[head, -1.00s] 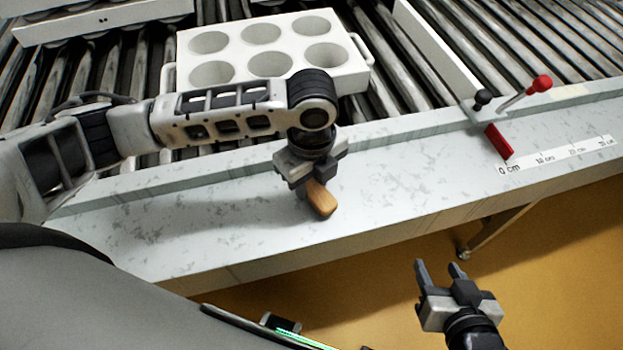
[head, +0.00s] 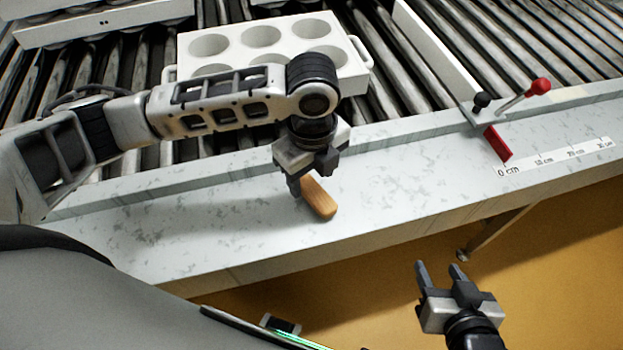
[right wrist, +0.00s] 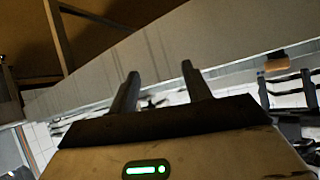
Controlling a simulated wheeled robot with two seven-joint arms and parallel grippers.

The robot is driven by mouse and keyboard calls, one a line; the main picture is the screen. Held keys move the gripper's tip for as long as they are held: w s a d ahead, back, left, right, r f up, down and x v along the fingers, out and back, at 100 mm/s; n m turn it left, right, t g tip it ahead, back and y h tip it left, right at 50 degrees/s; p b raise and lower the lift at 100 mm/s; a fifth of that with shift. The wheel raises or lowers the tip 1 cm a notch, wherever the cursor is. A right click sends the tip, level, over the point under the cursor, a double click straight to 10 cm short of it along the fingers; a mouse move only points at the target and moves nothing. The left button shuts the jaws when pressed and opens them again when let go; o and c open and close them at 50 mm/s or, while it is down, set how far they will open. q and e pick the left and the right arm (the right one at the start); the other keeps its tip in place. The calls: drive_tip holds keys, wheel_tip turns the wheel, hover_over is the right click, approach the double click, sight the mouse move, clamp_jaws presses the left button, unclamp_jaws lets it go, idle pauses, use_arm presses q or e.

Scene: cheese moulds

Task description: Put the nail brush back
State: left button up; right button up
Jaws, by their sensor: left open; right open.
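The nail brush (head: 320,198), a tan wooden block, lies on the pale marbled ledge (head: 220,215) in the head view. My left gripper (head: 313,181) is open just above and behind it, pointing down, and hides the brush's far end. I cannot tell whether a finger touches the brush. A brown block that looks like the brush shows at the right of the right wrist view (right wrist: 277,62). My right gripper (head: 441,270) is open and empty in front of the ledge, over the yellow floor; its fingers also show in the right wrist view (right wrist: 160,92).
A white mould block (head: 350,85) with several round cups stands on the rollers behind my left arm. At the right are a red-knobbed lever (head: 539,86), a red pointer (head: 498,143) and a centimetre scale (head: 555,157). The ledge between brush and scale is clear.

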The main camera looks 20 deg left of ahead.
sight(312, 189)
use_arm(q)
wheel_tip(312, 189, up, 9)
drive_tip(key=p, duration=0.1)
use_arm(e)
drive_tip(key=shift+s+d, duration=0.1)
drive_tip(key=shift+s, duration=0.05)
idle(0.4)
use_arm(q)
drive_tip(key=shift+s, duration=0.1)
use_arm(e)
drive_tip(key=shift+r, duration=0.1)
